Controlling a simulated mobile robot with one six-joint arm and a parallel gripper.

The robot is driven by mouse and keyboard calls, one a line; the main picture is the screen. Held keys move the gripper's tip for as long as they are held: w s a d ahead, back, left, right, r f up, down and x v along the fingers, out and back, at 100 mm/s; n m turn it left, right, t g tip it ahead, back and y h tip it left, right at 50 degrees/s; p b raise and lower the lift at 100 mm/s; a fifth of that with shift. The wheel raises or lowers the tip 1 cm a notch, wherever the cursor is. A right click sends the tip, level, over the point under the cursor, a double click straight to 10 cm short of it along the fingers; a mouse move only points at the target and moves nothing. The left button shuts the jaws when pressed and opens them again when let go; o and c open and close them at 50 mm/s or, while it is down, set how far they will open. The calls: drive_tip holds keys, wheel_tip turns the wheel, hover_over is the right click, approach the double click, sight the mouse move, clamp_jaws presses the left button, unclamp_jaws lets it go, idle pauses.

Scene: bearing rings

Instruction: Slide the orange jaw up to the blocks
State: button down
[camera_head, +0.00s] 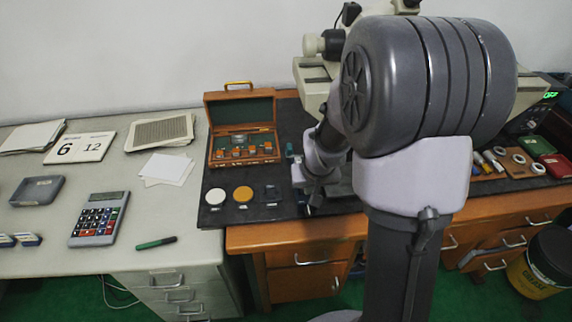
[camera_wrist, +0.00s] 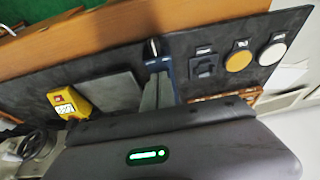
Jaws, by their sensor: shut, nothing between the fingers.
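My gripper (camera_wrist: 157,88) shows in the wrist view as two grey fingers, shut with nothing between them. Their tips are at a narrow blue fixture (camera_wrist: 159,64) with a small metal rod on the dark mat; I cannot tell whether they touch it. I cannot make out an orange jaw in either view; my arm and gripper hide part of this area. An open wooden case (camera_head: 241,98) holding several small blocks (camera_head: 257,151) stands on the mat in the head view, left of my wrist. Whether these are the task's blocks is unclear.
White (camera_head: 216,197), yellow (camera_head: 243,194) and dark (camera_head: 271,193) pads lie in front of the case. A yellow device (camera_wrist: 70,102) and a grey plate (camera_wrist: 113,92) lie beside the blue fixture. A microscope (camera_head: 318,75) stands behind my arm. A calculator (camera_head: 100,218) lies left.

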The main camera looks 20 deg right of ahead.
drive_tip(key=w+f, duration=0.1)
drive_tip(key=w+d+f+b, duration=0.1)
drive_tip(key=w+f, duration=0.1)
drive_tip(key=f, duration=0.1)
drive_tip(key=shift+w+d+b, duration=0.25)
drive_tip(key=shift+w+b, duration=0.05)
drive_tip(key=shift+b, duration=0.05)
drive_tip(key=shift+w+d+f, duration=0.15)
drive_tip(key=shift+w+d, duration=0.05)
drive_tip(key=shift+w, duration=0.5)
drive_tip(key=shift+w, duration=0.2)
drive_tip(key=shift+s+a+b, duration=0.25)
drive_tip(key=shift+s+b, duration=0.25)
drive_tip(key=shift+s, duration=0.45)
drive_tip(key=shift+p+v, duration=1.35)
drive_tip(key=shift+v, duration=0.8)
drive_tip(key=shift+w, duration=0.15)
